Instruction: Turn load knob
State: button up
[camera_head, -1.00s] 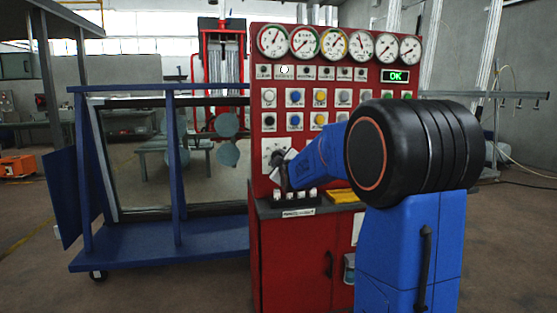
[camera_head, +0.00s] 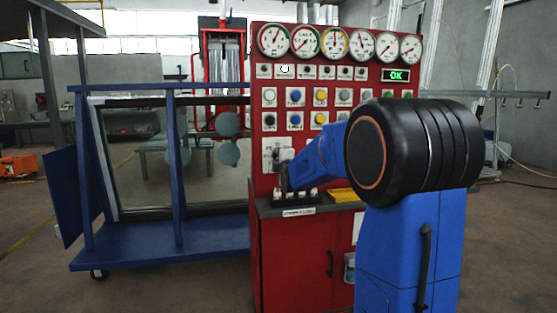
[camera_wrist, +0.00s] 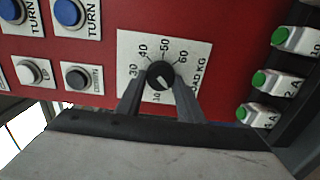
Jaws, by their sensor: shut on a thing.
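The load knob (camera_wrist: 160,74) is a round black knob on a white scale plate (camera_wrist: 190,48) marked 30, 40, 50, 60 and "LOAD KG", with a light mark on its lower part. My gripper (camera_wrist: 159,86) is shut on the knob, one finger on each side in the wrist view. In the head view, the scale plate (camera_head: 270,146) shows at the lower left of the red panel (camera_head: 384,75). My gripper (camera_head: 284,178) is in front of it there and the knob is mostly hidden.
Round gauges (camera_head: 334,42) line the panel top. A blue frame cart (camera_head: 160,245) stands left of the red cabinet.

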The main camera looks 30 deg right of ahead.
jog(key=shift+f, duration=0.1)
dwell(0.3)
jog(key=o, duration=1.1)
jog(key=shift+c, duration=0.2)
jog(key=v, duration=1.7)
jog(key=shift+s, duration=0.2)
jog(key=shift+a, duration=0.15)
